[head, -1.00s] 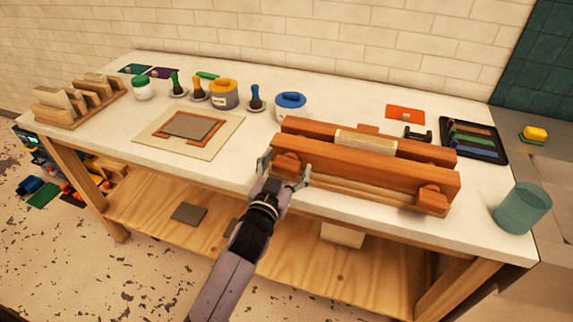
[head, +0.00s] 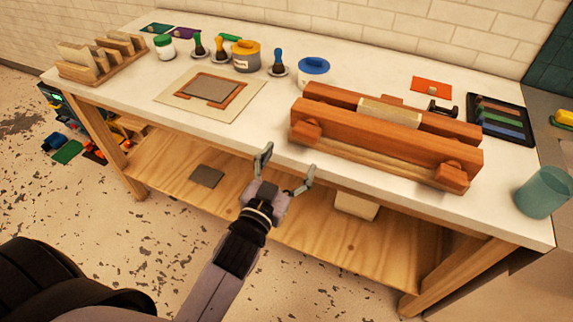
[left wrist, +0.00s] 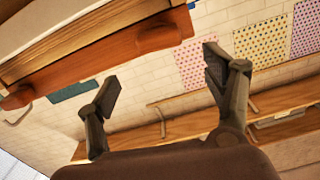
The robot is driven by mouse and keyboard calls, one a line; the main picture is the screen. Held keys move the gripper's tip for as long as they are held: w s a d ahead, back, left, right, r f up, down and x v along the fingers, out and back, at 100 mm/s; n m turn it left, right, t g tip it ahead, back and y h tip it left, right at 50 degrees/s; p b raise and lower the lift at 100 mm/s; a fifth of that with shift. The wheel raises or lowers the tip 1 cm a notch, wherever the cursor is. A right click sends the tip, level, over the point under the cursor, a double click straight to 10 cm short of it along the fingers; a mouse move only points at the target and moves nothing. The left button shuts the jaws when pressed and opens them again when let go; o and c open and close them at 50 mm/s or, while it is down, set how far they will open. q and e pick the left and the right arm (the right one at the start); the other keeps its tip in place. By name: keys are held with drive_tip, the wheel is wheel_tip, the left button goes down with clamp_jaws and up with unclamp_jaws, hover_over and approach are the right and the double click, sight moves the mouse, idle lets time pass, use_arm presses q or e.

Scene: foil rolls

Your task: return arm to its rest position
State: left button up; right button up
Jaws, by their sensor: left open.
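My left gripper (head: 285,172) is open and empty in the head view. It is in front of the white table's front edge, left of and below the wooden press (head: 385,140). A clear gap lies between its fingers and the press. The press is a pair of reddish wooden beams with a pale block (head: 390,113) between them. In the left wrist view the two open fingers (left wrist: 160,100) have nothing between them, and the press's wood (left wrist: 90,55) shows at the upper left. My right gripper is not in view.
The white tabletop (head: 240,135) holds a board with a grey sheet (head: 212,88), several brushes and jars, a wooden rack (head: 100,60), a black tray (head: 500,120) and a teal cup (head: 543,192). A wooden shelf (head: 300,225) lies below. Floor is free in front.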

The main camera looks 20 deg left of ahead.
use_arm(q)
drive_tip(key=shift+s, duration=0.5)
drive_tip(key=s+f+g, duration=0.3)
drive_tip(key=f, duration=1)
drive_tip(key=s+d+f+m+g, duration=0.1)
drive_tip(key=s+f+g, duration=0.2)
drive_tip(key=f, duration=0.9)
drive_tip(key=s+f+g, duration=0.2)
drive_tip(key=s+f, duration=0.1)
drive_tip(key=f, duration=1)
drive_tip(key=s+a+f+g, duration=0.2)
drive_tip(key=s+f+g, duration=0.1)
drive_tip(key=s+f, duration=0.4)
drive_tip(key=s+a+f+g, duration=0.3)
drive_tip(key=s+f, duration=0.4)
drive_tip(key=s, duration=0.6)
drive_tip(key=s+a+f+g, duration=0.2)
drive_tip(key=s+f, duration=0.4)
drive_tip(key=s, duration=0.4)
drive_tip(key=shift+a+f+n+g+y, duration=0.15)
drive_tip(key=shift+f+n+g+y, duration=0.15)
drive_tip(key=shift+f+g, duration=0.15)
